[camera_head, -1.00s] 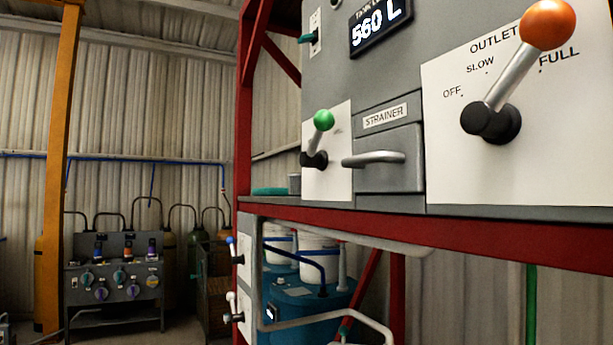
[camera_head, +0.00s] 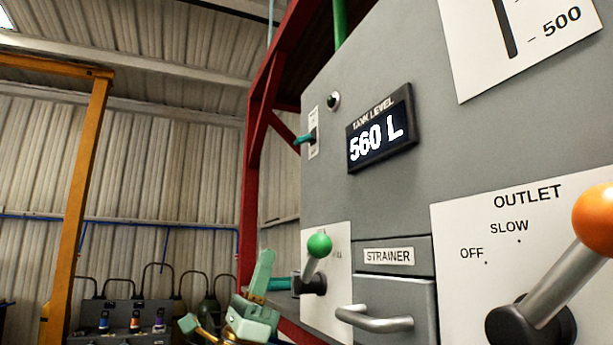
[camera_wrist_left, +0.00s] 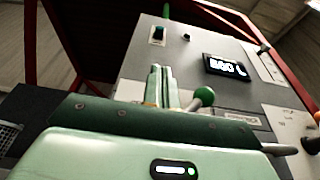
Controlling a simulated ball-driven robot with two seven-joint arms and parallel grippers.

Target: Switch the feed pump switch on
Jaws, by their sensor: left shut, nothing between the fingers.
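A small teal toggle switch (camera_head: 305,139) on a narrow white plate sits at the upper left of the grey tank panel; its label is too small to read. The switch also shows in the left wrist view (camera_wrist_left: 157,35), above the fingers. A dark round lamp (camera_head: 334,100) is just right of it. My left gripper (camera_head: 264,272), pale green, is below and left of the switch, beside the green-knobbed lever. In the left wrist view its fingers (camera_wrist_left: 159,84) are shut together, empty, and point up toward the switch. My right gripper is not in view.
The green-knobbed lever (camera_head: 318,247) and strainer handle (camera_head: 375,320) stick out below the switch. The orange-knobbed outlet lever (camera_head: 565,275) is at the right. A display (camera_head: 381,128) reads 560 L. A red frame post (camera_head: 249,190) stands left of the panel.

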